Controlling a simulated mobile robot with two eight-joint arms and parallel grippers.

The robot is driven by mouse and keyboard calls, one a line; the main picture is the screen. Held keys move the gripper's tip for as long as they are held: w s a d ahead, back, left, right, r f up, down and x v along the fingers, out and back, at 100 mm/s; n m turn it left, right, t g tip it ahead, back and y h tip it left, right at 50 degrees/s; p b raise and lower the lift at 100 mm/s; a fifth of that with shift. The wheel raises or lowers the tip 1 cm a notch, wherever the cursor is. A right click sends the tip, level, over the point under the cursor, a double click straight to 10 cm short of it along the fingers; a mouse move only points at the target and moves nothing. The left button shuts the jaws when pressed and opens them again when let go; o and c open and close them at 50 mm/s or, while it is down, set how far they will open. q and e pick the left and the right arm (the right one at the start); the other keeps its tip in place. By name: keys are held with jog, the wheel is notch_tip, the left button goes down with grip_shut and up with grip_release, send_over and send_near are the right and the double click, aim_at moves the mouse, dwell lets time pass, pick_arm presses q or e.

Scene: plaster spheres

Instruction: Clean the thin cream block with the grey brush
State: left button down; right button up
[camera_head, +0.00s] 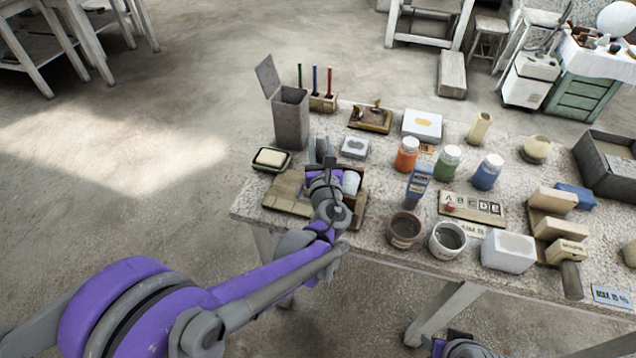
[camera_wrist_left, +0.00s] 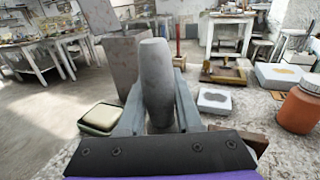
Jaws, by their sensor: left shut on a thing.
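My left gripper (camera_head: 322,168) is above the table's left part, shut on a grey, rounded, long piece that looks like the grey brush (camera_wrist_left: 157,80). It stands upright between the two fingers in the left wrist view; no bristles can be made out. A cream block lies in a dark green dish (camera_head: 271,159), left of the gripper, and shows in the left wrist view (camera_wrist_left: 103,117). Other cream blocks lie at the right, one higher (camera_head: 554,199) and one lower (camera_head: 563,250). I cannot tell which is the thin cream block.
A tall grey open bin (camera_head: 291,122) stands behind the gripper. Orange (camera_head: 407,154), green (camera_head: 447,162) and blue (camera_head: 487,172) jars stand mid-table. Pots (camera_head: 405,229) and a white block (camera_head: 508,251) stand along the front edge. A dark crate (camera_head: 607,166) is at far right.

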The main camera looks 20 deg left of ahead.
aim_at(318, 144)
pick_arm(q)
jog(key=shift+s+a, duration=0.1)
jog(key=shift+s, duration=2.35)
jog(key=shift+w, duration=2.45)
jog(key=shift+s+r+p, duration=0.3)
jog(key=shift+s+r, duration=0.05)
jog(key=shift+s, duration=0.3)
jog(key=shift+s+r+p, duration=0.3)
jog(key=shift+s+r, duration=0.05)
jog(key=shift+s, duration=0.25)
jog(key=shift+r+p, duration=0.95)
jog(key=shift+r, duration=0.3)
